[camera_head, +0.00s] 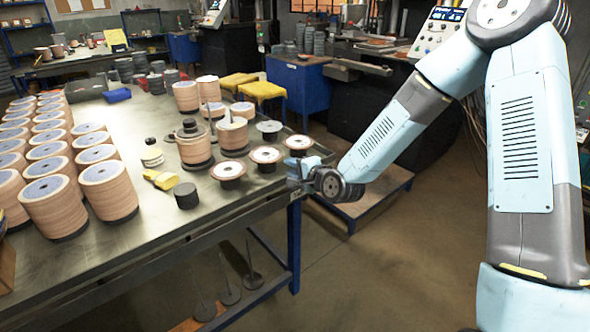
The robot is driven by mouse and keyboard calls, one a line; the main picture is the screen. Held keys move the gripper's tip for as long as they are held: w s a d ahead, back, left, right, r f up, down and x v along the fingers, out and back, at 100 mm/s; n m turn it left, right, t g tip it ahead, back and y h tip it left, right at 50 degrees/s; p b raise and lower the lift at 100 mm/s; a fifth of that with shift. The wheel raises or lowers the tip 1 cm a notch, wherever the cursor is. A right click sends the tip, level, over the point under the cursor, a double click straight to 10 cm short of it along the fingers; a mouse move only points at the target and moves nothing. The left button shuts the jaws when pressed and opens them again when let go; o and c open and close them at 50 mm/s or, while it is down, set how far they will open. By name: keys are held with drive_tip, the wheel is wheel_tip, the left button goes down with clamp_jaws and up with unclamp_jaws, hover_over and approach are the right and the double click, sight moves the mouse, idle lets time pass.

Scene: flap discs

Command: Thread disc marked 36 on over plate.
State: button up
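Three single discs with pale faces and brown rims lie in a row near the table's right edge: a near disc (228,170), a middle disc (266,154) and a far disc (299,142). The markings are too small to read, so I cannot tell which is 36. My gripper (302,167) is at the table's right edge, just in front of the far disc. Its fingers are too small to tell whether they are open or touch anything.
Tall disc stacks (50,207) fill the table's left side. A dark-topped stack (195,148), a bottle (152,153), a yellow object (161,179) and a black cylinder (186,195) stand mid-table. The table's near front (130,250) is clear. Several spindles (229,290) stand below.

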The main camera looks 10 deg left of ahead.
sight(274, 159)
drive_tip(key=shift+x, duration=4.45)
drive_tip(key=shift+c, duration=0.2)
clamp_jaws()
drive_tip(key=shift+r, duration=0.1)
drive_tip(key=shift+r, duration=1.6)
